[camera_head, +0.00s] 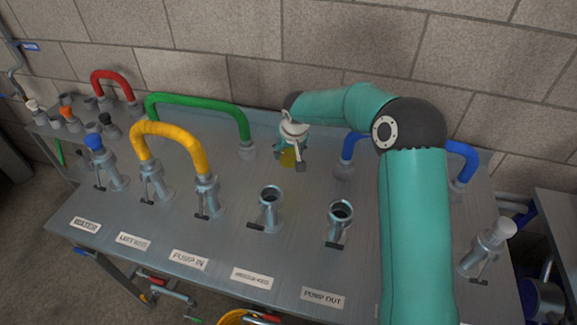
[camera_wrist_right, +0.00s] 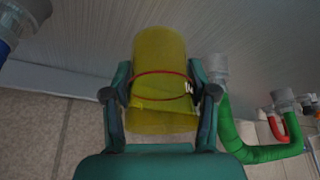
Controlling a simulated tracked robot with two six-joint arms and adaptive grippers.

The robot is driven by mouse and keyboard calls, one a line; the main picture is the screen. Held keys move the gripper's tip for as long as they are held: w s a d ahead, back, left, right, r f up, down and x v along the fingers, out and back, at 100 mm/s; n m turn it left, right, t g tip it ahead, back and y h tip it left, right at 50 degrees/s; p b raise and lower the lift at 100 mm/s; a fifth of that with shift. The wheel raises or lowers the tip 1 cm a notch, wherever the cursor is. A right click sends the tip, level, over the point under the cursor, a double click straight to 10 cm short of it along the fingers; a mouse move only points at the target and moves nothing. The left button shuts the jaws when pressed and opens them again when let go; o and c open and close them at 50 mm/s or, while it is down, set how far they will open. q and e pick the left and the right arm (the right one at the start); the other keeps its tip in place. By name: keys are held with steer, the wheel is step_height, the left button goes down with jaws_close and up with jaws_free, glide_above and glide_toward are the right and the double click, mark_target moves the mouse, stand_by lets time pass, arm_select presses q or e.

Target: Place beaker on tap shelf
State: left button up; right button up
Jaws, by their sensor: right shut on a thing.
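A translucent yellow beaker (camera_head: 291,157) is at the back middle of the metal tap shelf (camera_head: 300,180), low over its surface or on it; I cannot tell whether its base touches. In the right wrist view the beaker (camera_wrist_right: 160,60) shows a red ring and a white mark. My right gripper (camera_head: 293,150) is shut on it, with a finger on each side in the wrist view (camera_wrist_right: 160,95). In the head view the gripper hides the beaker's upper part. My left gripper is not in view.
The green hose (camera_head: 200,104) is left of the beaker, and the blue hose (camera_head: 348,148) is right, partly behind my arm. The yellow hose (camera_head: 170,132) joins two valves. Open pipe ends (camera_head: 270,195) (camera_head: 340,212) stand in front. A block wall (camera_head: 250,50) rises behind the shelf.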

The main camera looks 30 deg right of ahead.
steer(key=shift+f, duration=3.2)
steer(key=shift+f, duration=0.1)
steer(key=o, duration=1.2)
steer(key=shift+c, duration=0.2)
